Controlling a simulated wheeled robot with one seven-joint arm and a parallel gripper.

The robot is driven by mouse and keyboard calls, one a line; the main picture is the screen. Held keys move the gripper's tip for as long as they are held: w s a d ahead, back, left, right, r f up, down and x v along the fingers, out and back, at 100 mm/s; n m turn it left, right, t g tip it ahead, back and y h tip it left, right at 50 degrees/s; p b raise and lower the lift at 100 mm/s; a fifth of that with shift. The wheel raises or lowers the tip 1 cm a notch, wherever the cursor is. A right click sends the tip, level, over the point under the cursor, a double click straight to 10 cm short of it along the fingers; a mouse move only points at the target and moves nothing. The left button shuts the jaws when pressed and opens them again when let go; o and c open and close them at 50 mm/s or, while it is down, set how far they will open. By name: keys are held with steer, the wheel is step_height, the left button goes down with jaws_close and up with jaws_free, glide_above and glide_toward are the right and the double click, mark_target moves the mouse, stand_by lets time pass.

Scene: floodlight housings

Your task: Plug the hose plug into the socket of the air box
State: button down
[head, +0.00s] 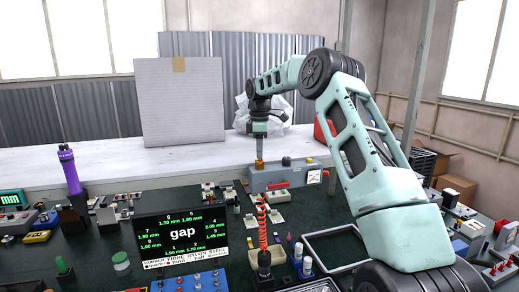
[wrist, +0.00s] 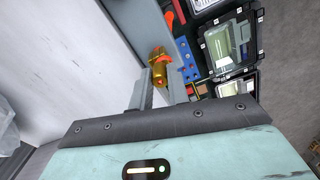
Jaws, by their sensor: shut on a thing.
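My gripper (head: 259,152) points down over the left end of the grey air box (head: 285,179), at the back of the dark bench. It is shut on the orange-brass hose plug (head: 259,164). In the wrist view the plug (wrist: 159,62) shows between and beyond the two fingers (wrist: 158,92). The plug's lower end is at the box's top left; I cannot tell whether it is seated in the socket, which is hidden. The box carries a black knob, a yellow knob and a white-faced gauge (head: 314,177). A coiled orange hose (head: 262,224) stands in front.
A screen reading "gap" (head: 182,240) stands front left. A purple-handled tool (head: 68,170) stands at far left. A large pale panel (head: 180,103) and a clear plastic bag (head: 285,112) are on the white ledge behind.

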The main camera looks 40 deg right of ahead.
steer(key=shift+f, duration=0.45)
steer(key=c, duration=1.3)
jaws_free()
steer(key=shift+r, duration=0.1)
step_height(320, 180, up, 17)
steer(key=shift+r+p, duration=0.15)
steer(key=shift+p, duration=0.35)
